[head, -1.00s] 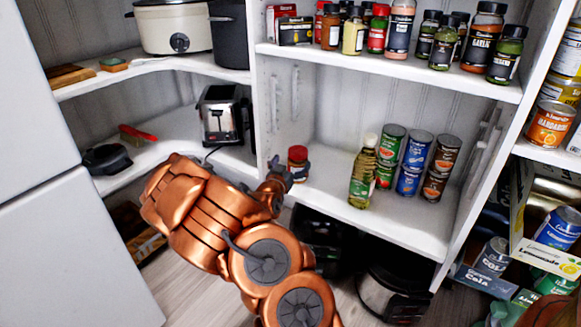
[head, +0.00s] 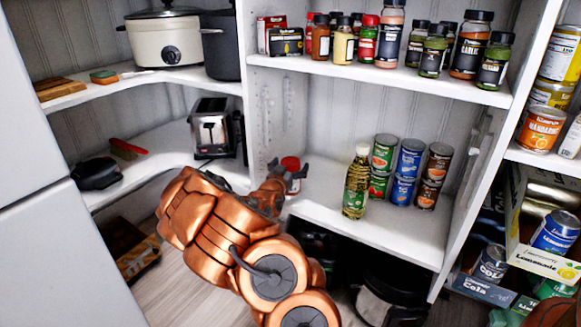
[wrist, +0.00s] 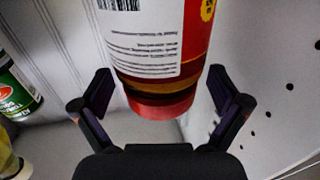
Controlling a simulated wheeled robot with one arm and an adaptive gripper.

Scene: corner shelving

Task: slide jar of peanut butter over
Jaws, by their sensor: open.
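The peanut butter jar (head: 290,163) stands at the left end of the middle shelf, close to the upright panel. In the head view its red lid shows and my gripper hides much of its body. In the wrist view the jar (wrist: 155,45) fills the top middle, with a white label, barcode and red lid. My gripper (head: 289,172) is open at the jar. In the wrist view its fingers (wrist: 161,85) stand on either side of the jar; I cannot tell whether either touches it.
An oil bottle (head: 356,183) and several stacked cans (head: 408,165) stand to the right on the same shelf. Bare shelf lies between the jar and bottle. A perforated white wall (wrist: 275,75) is close on the right in the wrist view. A spice shelf (head: 400,76) runs above.

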